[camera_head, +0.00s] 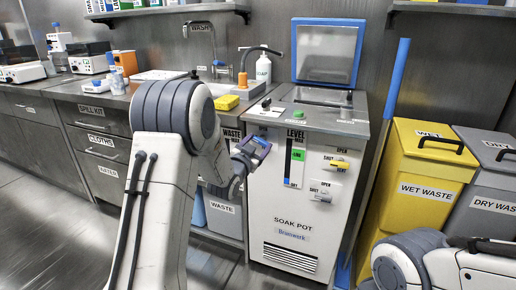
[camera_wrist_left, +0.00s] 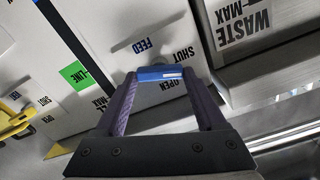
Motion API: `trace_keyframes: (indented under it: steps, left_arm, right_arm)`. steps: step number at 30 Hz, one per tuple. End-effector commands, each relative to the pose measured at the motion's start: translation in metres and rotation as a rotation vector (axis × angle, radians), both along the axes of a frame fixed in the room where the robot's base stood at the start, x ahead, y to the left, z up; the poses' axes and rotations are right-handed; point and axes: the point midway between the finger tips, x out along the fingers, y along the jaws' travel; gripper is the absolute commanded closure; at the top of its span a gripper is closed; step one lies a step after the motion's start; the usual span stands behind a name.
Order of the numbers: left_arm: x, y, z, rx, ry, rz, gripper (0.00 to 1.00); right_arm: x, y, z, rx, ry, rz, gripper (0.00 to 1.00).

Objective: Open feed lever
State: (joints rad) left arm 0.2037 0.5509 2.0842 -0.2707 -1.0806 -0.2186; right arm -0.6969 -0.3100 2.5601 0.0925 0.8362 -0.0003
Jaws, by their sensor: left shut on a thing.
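The blue feed lever (camera_wrist_left: 160,73) is between the two fingers of my left gripper (camera_wrist_left: 161,78) in the left wrist view, and the fingers are shut on its handle. FEED, SHUT and OPEN labels show on the white panel around it. In the head view my left gripper (camera_head: 251,152) is at the left side of the white soak pot cabinet (camera_head: 284,217), with a bit of blue between its fingers. The lever's mount is partly hidden. My right forearm shows at the lower right; its gripper is out of view.
The cabinet front has a yellow lever (camera_head: 340,164), a grey lever (camera_head: 323,197) and a green level mark (camera_head: 297,155). A blue pole (camera_head: 386,113) and a yellow wet waste bin (camera_head: 425,190) stand to the right. A counter (camera_head: 95,97) runs along the left.

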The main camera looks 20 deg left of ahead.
Motion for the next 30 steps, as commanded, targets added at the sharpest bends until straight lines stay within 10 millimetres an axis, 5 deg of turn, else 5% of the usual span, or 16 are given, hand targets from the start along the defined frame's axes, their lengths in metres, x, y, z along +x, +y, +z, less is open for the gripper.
trace_keyframes:
  steps: [7, 8, 10, 20, 30]
  left_arm:
    - [0.0, 0.0, 0.0, 0.003, 0.001, 0.0, 0.83]
    - [0.0, 0.0, 0.0, 0.002, 0.001, 0.0, 0.24]
    - [0.0, 0.0, 0.0, 0.002, 0.001, 0.0, 0.0]
    - [-0.006, 0.0, 0.0, 0.001, 0.003, 0.001, 0.0]
    - [-0.068, 0.003, 0.001, 0.0, 0.004, 0.003, 0.0]
  right_arm:
    - [0.0, 0.0, 0.001, 0.0, 0.0, 0.0, 0.5]
    - [0.0, 0.0, 0.001, 0.0, 0.0, 0.0, 0.5]
    - [0.0, 0.0, 0.001, 0.0, 0.0, 0.0, 0.5]
    - [0.0, 0.0, 0.002, 0.0, 0.0, 0.0, 0.5]
    - [0.0, 0.0, 0.013, 0.0, 0.0, 0.0, 0.5]
